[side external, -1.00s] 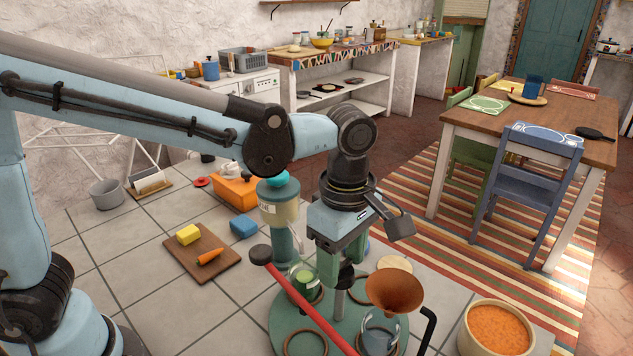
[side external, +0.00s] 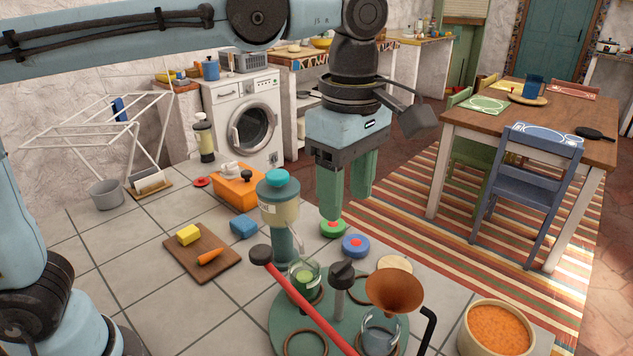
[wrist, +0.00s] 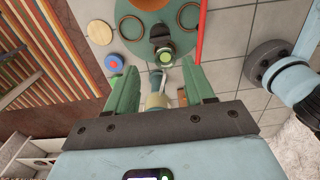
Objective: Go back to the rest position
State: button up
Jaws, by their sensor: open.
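My gripper (side external: 345,200) hangs with its green fingers pointing down, open and empty, above the tiled counter and behind the black knob (side external: 342,273). In the wrist view my gripper (wrist: 152,95) shows its two green fingers spread apart, with nothing held between them. Below it stands a round green base (side external: 262,318) with a glass of green stuff (side external: 304,278), a red lever (side external: 305,308) and a copper funnel (side external: 394,290). A dispenser with a teal cap (side external: 279,212) stands left of the gripper.
A wooden board (side external: 187,265) with a yellow block and a carrot lies at left. A blue sponge (side external: 243,227), an orange box (side external: 238,192), green (side external: 333,229) and blue (side external: 355,246) discs, and an orange-filled bowl (side external: 497,330) are around. The front-left tiles are clear.

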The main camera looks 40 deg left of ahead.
jog(key=shift+r, duration=0.1)
jog(key=s+a+f+m+t, duration=0.2)
jog(key=a+f+m, duration=0.3)
jog(key=a+m, duration=0.4)
jog(key=s+a+f+m+t, duration=0.2)
jog(key=a+f+m+t, duration=0.3)
jog(key=a+m, duration=0.4)
jog(key=shift+s+f, duration=0.3)
jog(key=shift+f, duration=0.1)
